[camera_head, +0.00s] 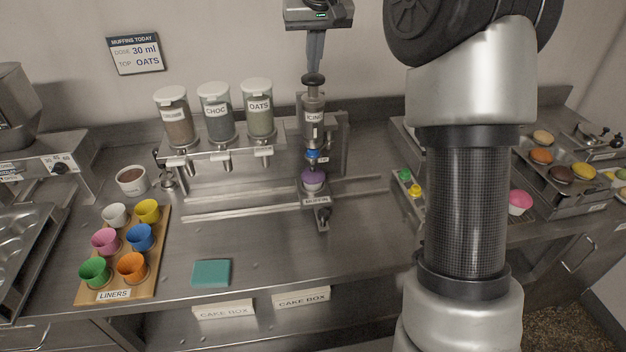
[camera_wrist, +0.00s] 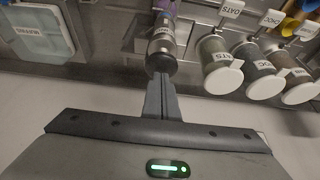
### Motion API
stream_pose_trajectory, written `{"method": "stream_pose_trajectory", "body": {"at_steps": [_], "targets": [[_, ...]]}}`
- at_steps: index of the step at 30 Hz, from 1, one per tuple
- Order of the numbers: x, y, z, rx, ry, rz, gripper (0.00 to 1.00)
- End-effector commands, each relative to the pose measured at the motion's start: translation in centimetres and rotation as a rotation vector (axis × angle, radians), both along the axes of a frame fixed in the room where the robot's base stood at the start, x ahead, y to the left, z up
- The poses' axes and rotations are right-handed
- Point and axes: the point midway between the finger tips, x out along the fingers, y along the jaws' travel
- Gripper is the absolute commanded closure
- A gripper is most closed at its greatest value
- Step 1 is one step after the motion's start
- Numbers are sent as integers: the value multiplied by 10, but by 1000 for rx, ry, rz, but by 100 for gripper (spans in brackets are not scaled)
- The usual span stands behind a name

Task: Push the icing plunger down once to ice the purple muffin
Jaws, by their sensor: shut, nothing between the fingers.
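The icing dispenser (camera_head: 313,118) is a clear upright cylinder labelled ICING with a dark plunger knob (camera_head: 313,79) on top. The purple muffin (camera_head: 314,176) sits in the holder labelled MUFFIN, right under the dispenser's blue nozzle (camera_head: 313,155). My gripper (camera_head: 314,70) is shut and empty, pointing down directly over the knob. In the wrist view my closed fingertips (camera_wrist: 161,80) reach the edge of the dark knob (camera_wrist: 160,64). I cannot tell whether they touch it. The muffin does not show clearly in the wrist view.
Three topping jars (camera_head: 214,112) stand left of the dispenser. A wooden liner board (camera_head: 122,285) and a teal cloth (camera_head: 211,273) lie at the front left. Trays of muffins (camera_head: 560,168) are at the right, partly behind my arm. The counter's front middle is clear.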

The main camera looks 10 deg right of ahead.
Motion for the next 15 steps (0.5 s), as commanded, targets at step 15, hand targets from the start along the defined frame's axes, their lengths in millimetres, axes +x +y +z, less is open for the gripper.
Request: {"method": "stream_pose_trajectory", "body": {"at_steps": [15], "targets": [[0, 0, -23, 0, 2, 0, 100]]}}
